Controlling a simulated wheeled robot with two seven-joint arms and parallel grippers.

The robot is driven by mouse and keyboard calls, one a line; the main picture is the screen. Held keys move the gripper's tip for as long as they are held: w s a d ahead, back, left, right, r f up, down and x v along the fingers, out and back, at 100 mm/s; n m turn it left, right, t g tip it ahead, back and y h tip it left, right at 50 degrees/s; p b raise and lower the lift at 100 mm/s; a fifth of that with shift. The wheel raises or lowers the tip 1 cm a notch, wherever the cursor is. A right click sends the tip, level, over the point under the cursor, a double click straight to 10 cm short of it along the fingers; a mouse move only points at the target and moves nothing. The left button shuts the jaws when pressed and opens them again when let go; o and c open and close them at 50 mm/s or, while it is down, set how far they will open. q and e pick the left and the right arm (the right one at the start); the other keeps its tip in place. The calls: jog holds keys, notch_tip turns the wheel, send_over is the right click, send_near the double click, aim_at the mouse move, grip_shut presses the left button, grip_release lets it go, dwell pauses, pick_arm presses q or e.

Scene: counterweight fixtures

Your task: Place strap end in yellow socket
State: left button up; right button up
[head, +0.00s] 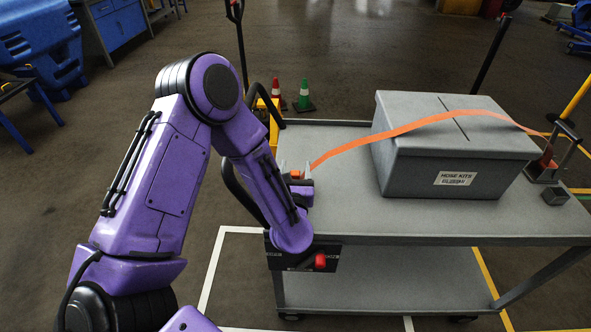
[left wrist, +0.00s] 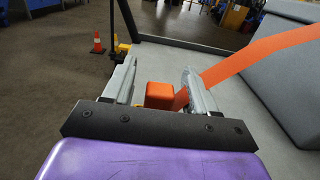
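The strap (head: 400,128) is a flat orange band. It runs from my left gripper up over the grey box to a fixture at the cart's right end. Its end is an orange block (left wrist: 158,95), small in the head view (head: 295,174). My left gripper (head: 295,169) is at the cart's left edge, its fingers on either side of the block. In the left wrist view the gripper (left wrist: 158,85) shows a clear gap between the left finger and the block; the strap passes by the right finger. I cannot make out a yellow socket for certain. My right gripper is not in view.
The grey lidded box (head: 455,155) stands on the grey cart (head: 370,220). A fixture with a yellow handle (head: 576,97) is at the right end. A yellow thing (head: 264,110) is partly hidden behind my arm. Red (head: 276,92) and green (head: 304,96) cones stand behind.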

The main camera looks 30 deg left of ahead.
pick_arm(q)
jog(key=b+v, duration=0.2)
jog(key=v, duration=0.8)
jog(key=shift+s+d+f+b, duration=0.1)
jog(key=shift+s+d+b, duration=0.1)
jog(key=shift+d+b, duration=0.1)
jog(key=shift+s+d, duration=0.25)
jog(key=shift+s, duration=0.3)
